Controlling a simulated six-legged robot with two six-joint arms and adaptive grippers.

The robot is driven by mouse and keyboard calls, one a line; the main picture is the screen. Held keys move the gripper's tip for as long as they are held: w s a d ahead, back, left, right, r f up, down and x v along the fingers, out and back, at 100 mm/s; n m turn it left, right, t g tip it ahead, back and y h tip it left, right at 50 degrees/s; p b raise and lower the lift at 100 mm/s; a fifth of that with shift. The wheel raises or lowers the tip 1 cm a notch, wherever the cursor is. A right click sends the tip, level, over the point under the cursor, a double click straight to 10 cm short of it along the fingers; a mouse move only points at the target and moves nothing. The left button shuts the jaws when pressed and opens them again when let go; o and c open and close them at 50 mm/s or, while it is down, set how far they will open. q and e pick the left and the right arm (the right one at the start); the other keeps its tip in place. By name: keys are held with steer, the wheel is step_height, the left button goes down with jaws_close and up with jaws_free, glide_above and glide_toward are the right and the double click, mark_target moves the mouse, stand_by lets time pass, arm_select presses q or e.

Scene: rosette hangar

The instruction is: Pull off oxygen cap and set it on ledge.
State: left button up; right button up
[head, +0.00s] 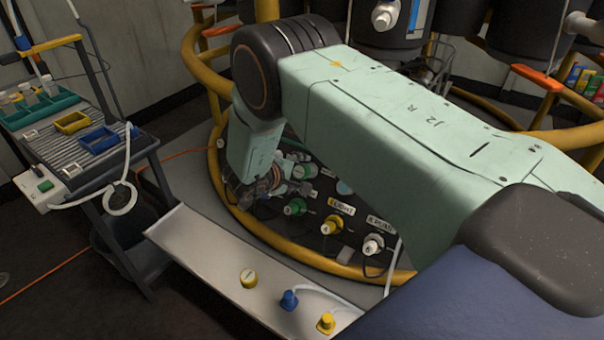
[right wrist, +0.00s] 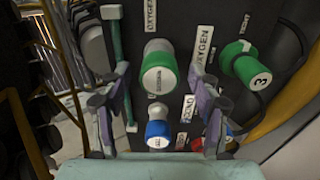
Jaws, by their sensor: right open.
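In the right wrist view a green cap with a pale round face (right wrist: 158,72) is on the dark panel, under an OXYGEN label (right wrist: 150,15). In the head view this gripper (head: 266,186) is at the panel's left, partly hidden by my arm. The grey metal ledge (head: 200,243) slopes across the lower foreground. My left gripper is out of view.
A blue-and-white cap (right wrist: 158,130) sits below the green one. A yellow rail (head: 235,215) curves around the panel. A cart (head: 85,140) stands left.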

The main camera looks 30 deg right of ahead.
steer(key=shift+p, duration=0.55)
stand_by(1.2)
jaws_close()
stand_by(0.7)
steer(key=shift+a+r, duration=0.15)
steer(key=shift+s+a+r+p, duration=0.25)
steer(key=shift+a+r+p, duration=0.15)
steer(key=shift+p, duration=0.2)
steer(key=shift+s+a+p, duration=0.1)
steer(key=shift+a+p, duration=0.2)
steer(key=shift+p, duration=0.05)
steer(key=shift+p+v, duration=1.4)
steer(key=shift+v, duration=0.45)
